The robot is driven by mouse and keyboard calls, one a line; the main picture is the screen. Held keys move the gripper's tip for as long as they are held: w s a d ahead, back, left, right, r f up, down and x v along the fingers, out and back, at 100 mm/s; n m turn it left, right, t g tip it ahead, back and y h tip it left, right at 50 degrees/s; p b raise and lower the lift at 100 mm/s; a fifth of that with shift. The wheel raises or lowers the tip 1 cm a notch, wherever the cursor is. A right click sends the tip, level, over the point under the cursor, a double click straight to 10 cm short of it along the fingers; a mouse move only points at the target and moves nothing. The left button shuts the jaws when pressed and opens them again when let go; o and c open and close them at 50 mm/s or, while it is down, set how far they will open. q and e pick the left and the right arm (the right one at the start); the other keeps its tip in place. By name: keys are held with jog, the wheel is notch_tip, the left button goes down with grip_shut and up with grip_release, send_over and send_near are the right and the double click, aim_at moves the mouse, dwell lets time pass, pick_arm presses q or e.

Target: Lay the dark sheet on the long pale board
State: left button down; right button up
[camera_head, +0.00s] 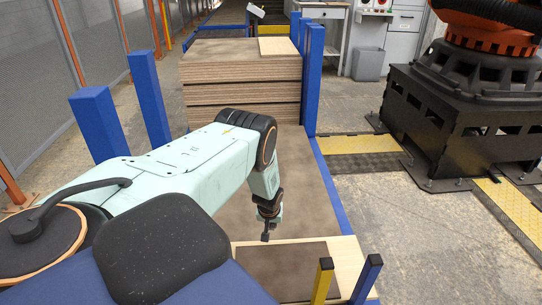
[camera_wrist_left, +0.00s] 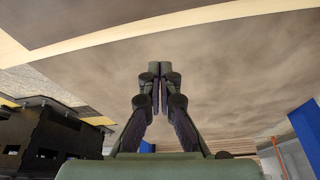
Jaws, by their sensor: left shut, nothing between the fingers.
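The dark sheet (camera_head: 285,272) lies flat on the long pale board (camera_head: 350,262) at the bottom of the head view. Pale margins of the board show along the sheet's far edge and right side; the near part is cut off. In the left wrist view the sheet (camera_wrist_left: 90,18) lies beyond a pale strip of the board (camera_wrist_left: 130,42). My left gripper (camera_head: 265,238) points down by the sheet's far edge, shut and empty. Its closed fingers (camera_wrist_left: 160,68) show in the wrist view, apart from the sheet in the picture. I cannot tell its height. My right gripper is not in view.
A large brown panel (camera_head: 305,190) lies beyond the pale board. Behind it stands a stack of brown boards (camera_head: 240,95) with a pale piece (camera_head: 275,46) on top. Blue posts (camera_head: 150,85) flank the area. Yellow (camera_head: 322,280) and blue (camera_head: 366,280) posts stand at the front.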

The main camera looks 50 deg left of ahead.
aim_at(271, 242)
pick_arm(q)
jog(key=shift+w+a+f+b, duration=0.15)
jog(key=shift+f+b, duration=0.2)
jog(key=shift+f, duration=0.3)
jog(key=shift+b+x, duration=0.75)
jog(key=shift+b, duration=0.4)
jog(key=shift+b+x, duration=0.6)
jog(key=shift+x, duration=0.25)
jog(key=shift+w+a+f+b, duration=0.1)
jog(key=shift+f+b, duration=0.3)
jog(key=shift+b, duration=0.15)
jog(key=shift+s+d+r+p, duration=0.3)
jog(key=shift+s+d+p, duration=0.4)
jog(key=shift+s+p, duration=0.25)
jog(key=shift+s+d+p, duration=0.5)
jog(key=shift+p, duration=0.2)
jog(key=shift+s+d+f, duration=0.1)
jog(key=shift+s+f, duration=0.05)
